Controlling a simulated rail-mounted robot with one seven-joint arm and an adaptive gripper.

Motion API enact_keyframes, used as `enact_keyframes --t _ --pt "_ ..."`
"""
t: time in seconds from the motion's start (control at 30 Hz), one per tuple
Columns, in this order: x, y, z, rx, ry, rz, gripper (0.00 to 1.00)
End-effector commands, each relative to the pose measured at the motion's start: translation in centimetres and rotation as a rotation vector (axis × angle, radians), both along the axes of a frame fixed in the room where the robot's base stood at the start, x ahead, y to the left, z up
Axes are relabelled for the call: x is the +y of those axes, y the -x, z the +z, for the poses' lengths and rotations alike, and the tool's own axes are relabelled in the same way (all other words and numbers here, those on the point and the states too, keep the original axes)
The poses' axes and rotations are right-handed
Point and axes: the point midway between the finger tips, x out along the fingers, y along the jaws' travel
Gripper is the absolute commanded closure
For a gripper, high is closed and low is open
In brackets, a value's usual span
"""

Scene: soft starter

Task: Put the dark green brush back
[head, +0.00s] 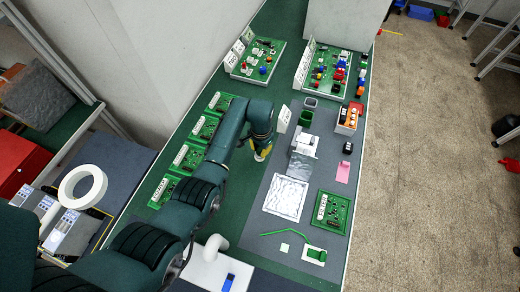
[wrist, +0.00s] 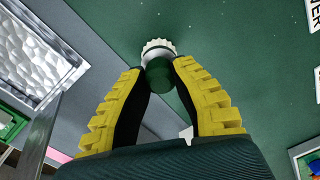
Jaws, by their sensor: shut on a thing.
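My gripper (head: 262,149) hangs over the green bench, left of the grey mat. In the wrist view, the yellow-padded fingers of my gripper (wrist: 157,66) are shut on the dark green brush (wrist: 159,75). The brush has a dark green round handle, a light grey collar and a white bristle end pointing away from my palm. In the head view only its pale tip (head: 258,158) shows below the fingers; the rest is hidden. A dark green cup (head: 305,118) and a grey cup (head: 310,103) stand to the right, behind a white label card (head: 284,119).
Several green circuit boards (head: 187,157) line the left side. A silvery tray (head: 285,198), a white device (head: 305,144), a pink pad (head: 343,172) and another board (head: 331,211) lie to the right. Parts boards (head: 333,73) with upright cards stand at the back. Bare bench surrounds my gripper.

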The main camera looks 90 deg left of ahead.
Motion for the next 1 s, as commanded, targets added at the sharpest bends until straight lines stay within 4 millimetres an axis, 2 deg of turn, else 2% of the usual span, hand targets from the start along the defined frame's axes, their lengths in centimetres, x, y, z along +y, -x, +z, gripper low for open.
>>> enact_keyframes --t 0.1,0.13,0.2,0.23,0.47,0.6,0.67,1.0 --pt "0.0 0.0 -0.4 0.001 0.001 0.000 1.00" --pt "0.0 0.0 -0.3 0.001 0.001 0.000 0.70" --pt "0.0 0.0 -0.3 0.001 0.001 0.000 0.56" --pt "0.0 0.0 -0.3 0.001 0.001 0.000 0.54" --pt "0.0 0.0 -0.3 0.000 0.001 0.000 0.54" --pt "0.0 0.0 0.7 -0.001 -0.001 0.000 0.54" --pt "0.0 -0.1 1.7 -0.001 -0.002 0.000 0.54" --pt "-0.1 -0.2 9.9 -0.001 -0.002 0.000 0.54"
